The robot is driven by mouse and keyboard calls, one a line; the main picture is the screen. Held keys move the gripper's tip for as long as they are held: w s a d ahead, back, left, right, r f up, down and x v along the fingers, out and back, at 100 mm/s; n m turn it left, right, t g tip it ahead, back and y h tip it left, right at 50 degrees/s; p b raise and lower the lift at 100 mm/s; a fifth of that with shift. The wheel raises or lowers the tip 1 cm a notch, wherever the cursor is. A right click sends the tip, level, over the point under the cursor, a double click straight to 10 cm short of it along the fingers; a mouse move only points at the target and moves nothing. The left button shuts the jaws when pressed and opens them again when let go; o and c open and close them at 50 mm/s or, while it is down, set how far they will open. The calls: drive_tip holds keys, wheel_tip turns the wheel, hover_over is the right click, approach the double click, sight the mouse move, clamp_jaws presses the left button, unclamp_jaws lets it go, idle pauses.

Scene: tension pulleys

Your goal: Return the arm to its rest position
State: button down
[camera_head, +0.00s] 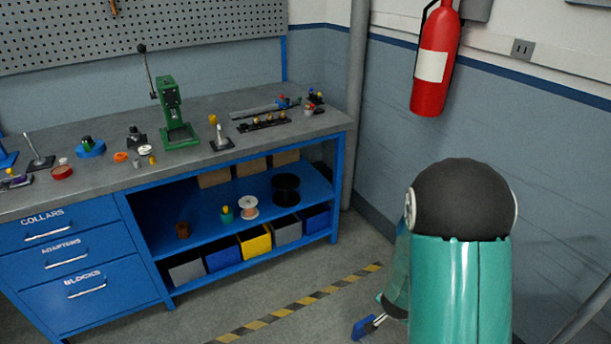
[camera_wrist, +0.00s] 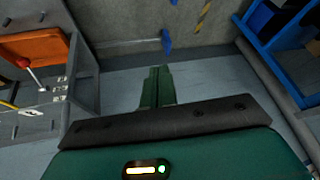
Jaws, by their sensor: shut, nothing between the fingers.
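In the wrist view my gripper (camera_wrist: 159,72) shows as two green fingers close together, shut with nothing between them. The fingers cannot be made out there. A small blue piece (camera_head: 362,328) shows low beside the arm; what it is cannot be told.
The blue workbench (camera_head: 75,211) stands at the left with a green press (camera_head: 178,120) and small parts on top. A fire extinguisher (camera_head: 433,65) hangs on the back wall. A striped floor line (camera_head: 290,308) crosses clear floor. An orange panel (camera_wrist: 35,47) is left in the wrist view.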

drive_tip(key=s+a+r+n+y, duration=0.1)
drive_tip(key=a+r+n, duration=0.15)
drive_tip(key=r, duration=0.45)
drive_tip(key=s+a+r+n+t+y, duration=0.15)
drive_tip(key=a+r, duration=0.25)
drive_tip(key=r, duration=0.4)
drive_tip(key=s+a+r+n+g+y, duration=0.1)
drive_tip(key=a+r, duration=0.2)
drive_tip(key=r, duration=0.4)
drive_tip(key=s+a+r+n, duration=0.1)
drive_tip(key=s+r+n, duration=0.3)
drive_tip(key=s+r, duration=0.8)
drive_tip(key=shift+s+a+n, duration=0.25)
drive_tip(key=shift+s+n, duration=0.05)
drive_tip(key=shift+s, duration=0.9)
